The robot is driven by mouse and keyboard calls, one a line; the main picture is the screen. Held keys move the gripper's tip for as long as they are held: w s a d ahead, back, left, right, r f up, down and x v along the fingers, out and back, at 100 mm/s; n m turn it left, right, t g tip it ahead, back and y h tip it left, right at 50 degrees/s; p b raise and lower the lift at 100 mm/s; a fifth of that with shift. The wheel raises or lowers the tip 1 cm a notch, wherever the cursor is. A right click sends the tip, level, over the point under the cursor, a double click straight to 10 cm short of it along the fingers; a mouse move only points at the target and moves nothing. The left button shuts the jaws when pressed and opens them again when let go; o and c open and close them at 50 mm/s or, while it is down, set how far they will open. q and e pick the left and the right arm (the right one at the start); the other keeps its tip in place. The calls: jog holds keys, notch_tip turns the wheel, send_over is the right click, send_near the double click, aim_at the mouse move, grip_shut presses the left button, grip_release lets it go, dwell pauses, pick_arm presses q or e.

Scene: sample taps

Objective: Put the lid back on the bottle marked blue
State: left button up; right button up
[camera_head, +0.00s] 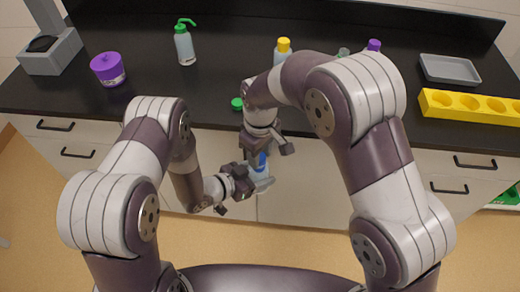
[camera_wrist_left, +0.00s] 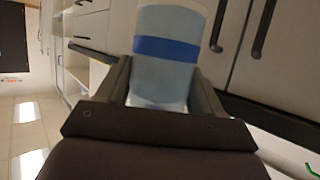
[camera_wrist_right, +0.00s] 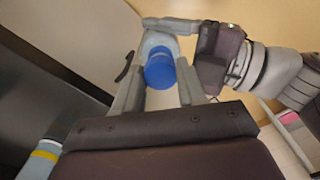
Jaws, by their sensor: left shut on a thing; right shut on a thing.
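The bottle with a blue band (camera_wrist_left: 166,48) is held by my left gripper (camera_head: 258,182), in front of the counter. The bottle (camera_head: 259,184) is partly hidden in the head view. My left fingers close around its body in the left wrist view. My right gripper (camera_wrist_right: 160,88) is shut on the blue lid (camera_wrist_right: 160,72), right at the bottle's top. The lid also shows as a small blue patch in the head view (camera_head: 262,160). The lid lines up with the bottle, but I cannot tell whether it is seated.
Drawers with handles (camera_head: 78,153) are below.

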jog(key=shift+f, duration=0.55)
dwell(0.4)
